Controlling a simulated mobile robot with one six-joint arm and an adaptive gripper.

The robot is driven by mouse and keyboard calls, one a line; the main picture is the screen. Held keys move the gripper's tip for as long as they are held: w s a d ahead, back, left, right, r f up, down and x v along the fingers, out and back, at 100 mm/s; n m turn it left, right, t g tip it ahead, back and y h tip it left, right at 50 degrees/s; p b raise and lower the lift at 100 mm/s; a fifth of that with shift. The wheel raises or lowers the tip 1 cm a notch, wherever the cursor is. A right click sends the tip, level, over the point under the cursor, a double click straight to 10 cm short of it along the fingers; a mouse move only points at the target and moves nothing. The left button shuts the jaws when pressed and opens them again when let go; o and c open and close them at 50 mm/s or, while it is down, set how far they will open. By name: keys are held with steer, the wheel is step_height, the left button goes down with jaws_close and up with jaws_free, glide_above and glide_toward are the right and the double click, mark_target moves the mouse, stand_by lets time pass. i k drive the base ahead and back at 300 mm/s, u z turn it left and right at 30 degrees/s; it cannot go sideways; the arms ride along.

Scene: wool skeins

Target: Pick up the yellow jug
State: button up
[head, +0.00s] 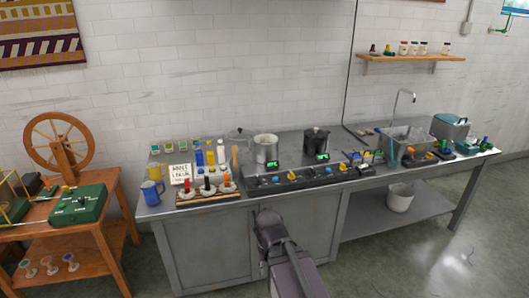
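A small yellow jug (154,172) stands near the left end of the grey metal counter (290,143). A blue jug (150,195) stands in front of it, close to the counter's left front corner, and hides its lower part. My arm reaches up from the bottom middle of the head view, and its dark end (266,219) is in front of the counter's front edge, to the right of both jugs and well apart from them. The fingers cannot be made out, and I see nothing held.
A white sign (180,174) and a wooden rack (207,195) with red, black and orange-topped items stand right of the jugs. Bottles, a light pot (265,148) and a black pot (316,140) are farther right. A wooden table (75,235) with a spinning wheel (62,143) stands left.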

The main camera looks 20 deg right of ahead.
mark_target(154, 169)
steer(key=u, duration=0.4)
steer(key=i, duration=1.85)
steer(key=z, duration=0.3)
